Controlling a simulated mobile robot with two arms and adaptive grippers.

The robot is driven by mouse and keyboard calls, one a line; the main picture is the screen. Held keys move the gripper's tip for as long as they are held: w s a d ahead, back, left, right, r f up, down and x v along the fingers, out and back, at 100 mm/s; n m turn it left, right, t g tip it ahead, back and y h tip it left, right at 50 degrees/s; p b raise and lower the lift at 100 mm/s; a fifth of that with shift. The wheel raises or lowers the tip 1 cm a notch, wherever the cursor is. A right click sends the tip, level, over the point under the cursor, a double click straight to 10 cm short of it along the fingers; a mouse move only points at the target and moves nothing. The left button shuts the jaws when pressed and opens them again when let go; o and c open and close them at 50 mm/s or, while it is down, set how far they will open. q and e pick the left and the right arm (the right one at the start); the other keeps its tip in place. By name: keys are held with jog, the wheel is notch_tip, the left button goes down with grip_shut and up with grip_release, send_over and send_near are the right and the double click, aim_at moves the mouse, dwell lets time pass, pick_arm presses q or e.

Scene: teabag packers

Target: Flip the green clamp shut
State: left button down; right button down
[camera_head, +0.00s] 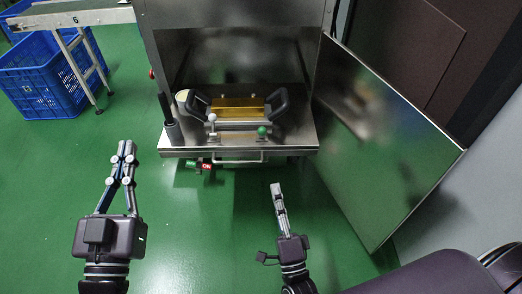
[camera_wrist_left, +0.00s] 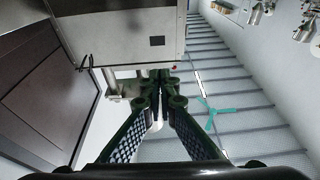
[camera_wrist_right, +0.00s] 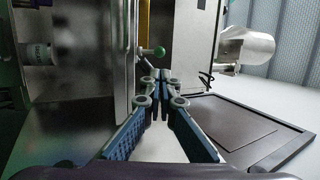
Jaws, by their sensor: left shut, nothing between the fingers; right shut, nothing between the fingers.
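The green clamp shows as a green ball knob (camera_head: 262,131) on the front right of the metal fixture in the machine's open bay. The knob also shows in the right wrist view (camera_wrist_right: 159,51), just beyond and above my right fingertips. A white ball knob (camera_head: 212,118) stands at the fixture's front left. My right gripper (camera_head: 275,187) is shut and empty, in front of and below the bay edge, apart from the green knob. My left gripper (camera_head: 127,146) is shut and empty, left of the bay. The left wrist view does not show the clamp.
The fixture has a gold block (camera_head: 238,108) and two dark handles. A dark upright cylinder (camera_head: 172,130) stands at the bay's left edge. A bar handle and an ON sign (camera_head: 206,167) sit below. An open metal door (camera_head: 385,150) bounds the right. Blue crates (camera_head: 45,80) stand far left.

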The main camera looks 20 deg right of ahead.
aim_at(262, 133)
jog(key=shift+w, duration=0.1)
